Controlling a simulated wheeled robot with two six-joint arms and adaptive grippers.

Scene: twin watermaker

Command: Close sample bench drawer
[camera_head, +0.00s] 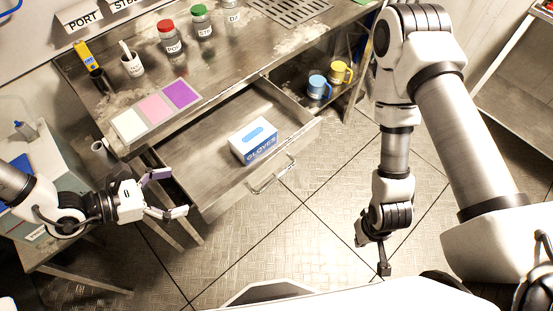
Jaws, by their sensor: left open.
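The sample bench (187,64) is a worn metal table at the upper middle. Its drawer (198,184) is pulled out toward me. A blue and white box of gloves (254,140) lies inside it. A metal bar handle (271,180) is on the drawer front. My left gripper (182,193) is open and empty, with its fingers pointing right, close to the drawer's left front corner. I cannot tell whether it touches. My right arm hangs at the right, away from the drawer. Its gripper (384,268) points down near the floor, and its finger state is unclear.
On the bench are a red-capped bottle (170,38), a green-capped bottle (201,21), a white cup (132,65), a yellow meter (88,57) and coloured pads (155,107). Blue (318,86) and yellow (340,72) mugs stand on a lower shelf. The floor before the drawer is clear.

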